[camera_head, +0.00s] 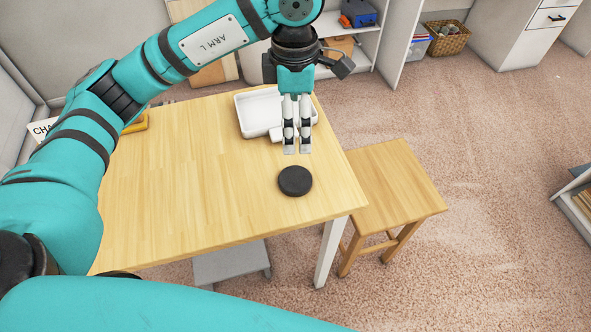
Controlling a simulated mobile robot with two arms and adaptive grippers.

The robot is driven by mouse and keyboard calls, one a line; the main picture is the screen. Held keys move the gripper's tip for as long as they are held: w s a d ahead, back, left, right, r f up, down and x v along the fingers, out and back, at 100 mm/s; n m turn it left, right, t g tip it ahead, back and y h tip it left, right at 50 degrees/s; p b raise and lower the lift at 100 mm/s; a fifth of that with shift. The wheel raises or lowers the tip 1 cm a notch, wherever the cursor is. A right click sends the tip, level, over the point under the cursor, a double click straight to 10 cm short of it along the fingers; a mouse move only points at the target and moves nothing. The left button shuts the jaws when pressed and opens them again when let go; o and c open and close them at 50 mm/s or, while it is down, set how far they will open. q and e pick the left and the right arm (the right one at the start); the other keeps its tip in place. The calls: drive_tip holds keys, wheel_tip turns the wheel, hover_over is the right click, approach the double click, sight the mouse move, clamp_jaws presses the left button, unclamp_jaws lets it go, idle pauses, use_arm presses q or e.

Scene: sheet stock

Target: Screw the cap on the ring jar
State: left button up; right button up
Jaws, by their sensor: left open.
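A round black cap (295,181) lies flat on the wooden table (200,185), near its right front corner. My left gripper (297,152) points down just behind the cap in the picture. Its two pale fingers are slightly apart with nothing visible between them, and the cap looks clear of them. I cannot make out a ring jar in this view. My right gripper is out of view.
A white tray (243,112) stands on the table behind my left gripper, partly hidden by it. A yellow object (135,124) lies at the left. A wooden stool (395,185) stands right of the table. The table's middle is clear.

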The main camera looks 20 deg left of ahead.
use_arm(q)
drive_tip(key=p, duration=0.2)
hover_over(298, 179)
drive_tip(key=f, duration=1.1)
drive_tip(key=shift+a+f, duration=0.15)
drive_tip(key=shift+a, duration=0.15)
drive_tip(key=shift+f, duration=0.45)
drive_tip(key=shift+d+f+p, duration=0.1)
drive_tip(key=shift+f+p, duration=0.1)
drive_tip(key=shift+p, duration=0.2)
drive_tip(key=f, duration=0.1)
drive_tip(key=f+p, duration=0.1)
drive_tip(key=f, duration=0.1)
drive_tip(key=shift+d+f+p, duration=0.25)
drive_tip(key=shift+f+p, duration=0.05)
drive_tip(key=shift+p, duration=0.05)
drive_tip(key=shift+f, duration=0.55)
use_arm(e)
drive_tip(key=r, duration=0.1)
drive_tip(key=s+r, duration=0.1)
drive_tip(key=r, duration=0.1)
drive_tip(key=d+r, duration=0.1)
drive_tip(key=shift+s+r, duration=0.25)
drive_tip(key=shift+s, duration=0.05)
